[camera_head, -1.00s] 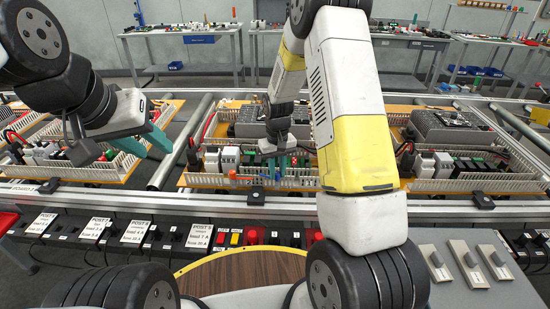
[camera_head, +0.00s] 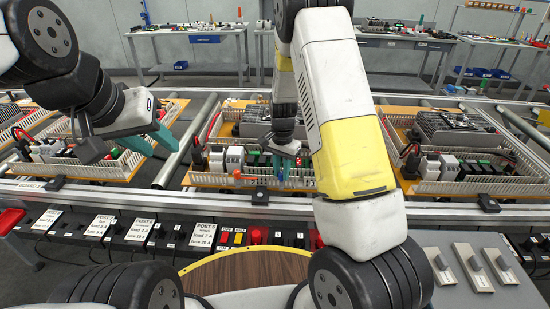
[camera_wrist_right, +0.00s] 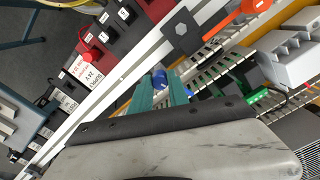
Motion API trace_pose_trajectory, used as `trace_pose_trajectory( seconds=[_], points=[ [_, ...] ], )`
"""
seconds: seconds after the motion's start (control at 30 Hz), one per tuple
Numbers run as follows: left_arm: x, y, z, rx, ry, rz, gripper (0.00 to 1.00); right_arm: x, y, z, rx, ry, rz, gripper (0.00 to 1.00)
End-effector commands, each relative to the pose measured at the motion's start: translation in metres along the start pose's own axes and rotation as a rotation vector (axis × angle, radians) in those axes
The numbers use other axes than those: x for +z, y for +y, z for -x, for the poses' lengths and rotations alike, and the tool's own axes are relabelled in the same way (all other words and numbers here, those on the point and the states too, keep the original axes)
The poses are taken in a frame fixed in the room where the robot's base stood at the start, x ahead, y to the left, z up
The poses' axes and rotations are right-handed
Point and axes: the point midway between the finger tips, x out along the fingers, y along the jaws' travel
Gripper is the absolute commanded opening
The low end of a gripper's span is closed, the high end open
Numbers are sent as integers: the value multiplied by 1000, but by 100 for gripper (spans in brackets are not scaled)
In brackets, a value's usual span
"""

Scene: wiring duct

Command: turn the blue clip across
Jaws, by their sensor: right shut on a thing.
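The blue clip (camera_wrist_right: 160,80) shows between the teal fingertips of my right gripper (camera_wrist_right: 161,92) in the right wrist view. It sits at the slotted edge of the wiring duct (camera_wrist_right: 204,75). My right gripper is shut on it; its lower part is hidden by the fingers. In the head view my right gripper (camera_head: 281,165) is low at the front of the middle board, and the clip is only a small blue spot there. My left gripper (camera_head: 148,143) hangs over the left board, its teal fingers apart and nothing seen between them.
The middle board (camera_head: 198,179) carries terminal blocks (camera_head: 234,157) and a grey device. The front rail (camera_head: 330,207) and labelled switch boxes run before the boards. Another board (camera_head: 460,185) stands at right.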

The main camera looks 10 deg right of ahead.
Motion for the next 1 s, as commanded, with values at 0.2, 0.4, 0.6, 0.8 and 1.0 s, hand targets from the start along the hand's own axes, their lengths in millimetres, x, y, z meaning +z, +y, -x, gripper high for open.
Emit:
trace_pose_trajectory(
  seconds=[0.2,0.4,0.6,0.8,1.0],
  points=[
    [0,0,0,0,0,0,36,-1,-1,1,-2,3,-118,0],
    [0,0,0,0,0,0,36,-1,-1,1,-2,2,-179,0],
    [0,0,0,0,0,0,36,-1,-1,1,-2,2,-201,0],
    [0,0,0,0,0,0,36,-1,-1,1,-3,2,-202,0],
    [0,0,0,0,0,0,36,-1,-1,1,-3,2,-201,31]
  ],
)
